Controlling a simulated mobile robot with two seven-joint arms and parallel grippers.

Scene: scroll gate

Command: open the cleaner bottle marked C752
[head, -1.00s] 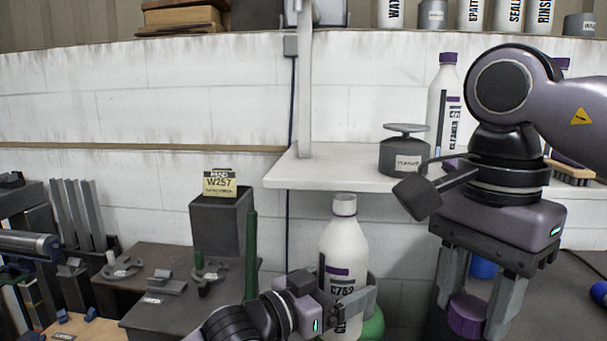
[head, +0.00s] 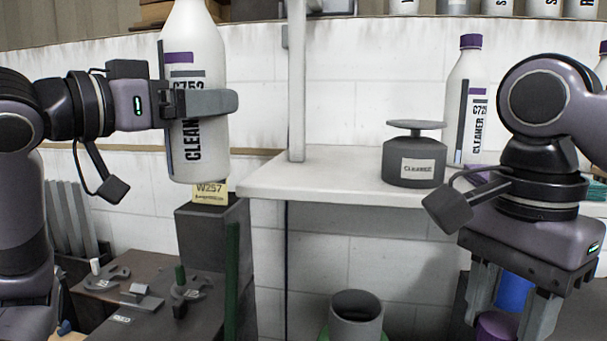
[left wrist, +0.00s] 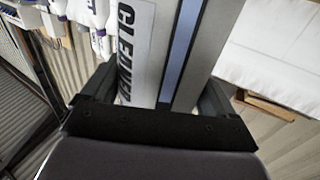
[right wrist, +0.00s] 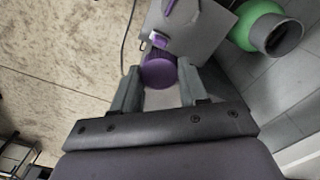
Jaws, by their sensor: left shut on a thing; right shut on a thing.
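The white cleaner bottle marked C752 (head: 208,145) is held up at upper left in the head view, roughly upright, its top cut off by the frame. My left gripper (head: 205,103) is shut around its side; the left wrist view shows the bottle (left wrist: 135,50) between the fingers. My right gripper (head: 510,310) is at lower right in the head view, fingers down, shut on a purple cap (head: 497,326). The cap also shows between the fingertips in the right wrist view (right wrist: 158,72). The bottle's mouth is out of view.
A grey cup (head: 356,318) with green at its base stands at bottom centre. The white shelf (head: 265,185) holds a grey canister (head: 413,168) and another purple-capped bottle (head: 463,105). A dark block (head: 212,240) with a W257 label stands below my held bottle.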

